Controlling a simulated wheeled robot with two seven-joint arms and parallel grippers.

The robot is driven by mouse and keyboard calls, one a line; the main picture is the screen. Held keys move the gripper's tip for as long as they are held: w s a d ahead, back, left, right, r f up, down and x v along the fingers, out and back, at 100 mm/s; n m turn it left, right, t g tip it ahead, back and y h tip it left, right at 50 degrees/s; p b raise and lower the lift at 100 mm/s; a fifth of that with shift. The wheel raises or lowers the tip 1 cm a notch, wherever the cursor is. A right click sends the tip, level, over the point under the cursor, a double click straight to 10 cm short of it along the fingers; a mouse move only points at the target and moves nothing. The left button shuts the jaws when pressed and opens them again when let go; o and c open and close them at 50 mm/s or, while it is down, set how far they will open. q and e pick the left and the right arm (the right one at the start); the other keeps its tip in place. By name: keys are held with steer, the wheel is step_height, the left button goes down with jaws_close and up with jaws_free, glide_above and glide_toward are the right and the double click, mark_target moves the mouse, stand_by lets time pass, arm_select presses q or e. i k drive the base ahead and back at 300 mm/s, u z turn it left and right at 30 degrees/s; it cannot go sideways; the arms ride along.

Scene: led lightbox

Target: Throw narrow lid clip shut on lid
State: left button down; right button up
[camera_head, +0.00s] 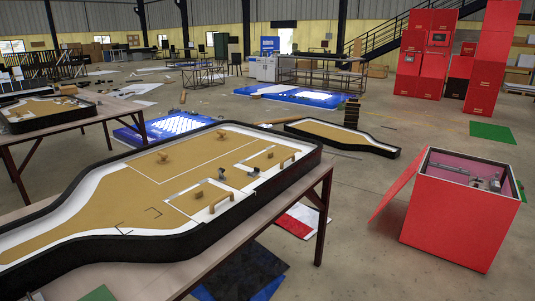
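A long black-rimmed box (312,158) with a tan top lies on a table in the foreground. Two outlined tan panels, which look like lids, are set in its right part: a nearer one (184,204) and a farther one (262,160). The nearer panel has a wooden bar handle (220,203) and the farther one a similar handle (287,161). Small dark fittings (222,173) sit between the panels. They may be clips, but they are too small to tell which is narrow or whether any is shut. Neither of my grippers shows.
The table edge (290,202) runs along the box's right side. A red crate (455,220) with a tilted side flap stands on the floor at right. A similar low box (345,133) lies behind, and another box (45,112) is on a table at left.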

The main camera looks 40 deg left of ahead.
mark_target(221, 171)
steer(key=i, duration=3)
steer(key=u, duration=4.9)
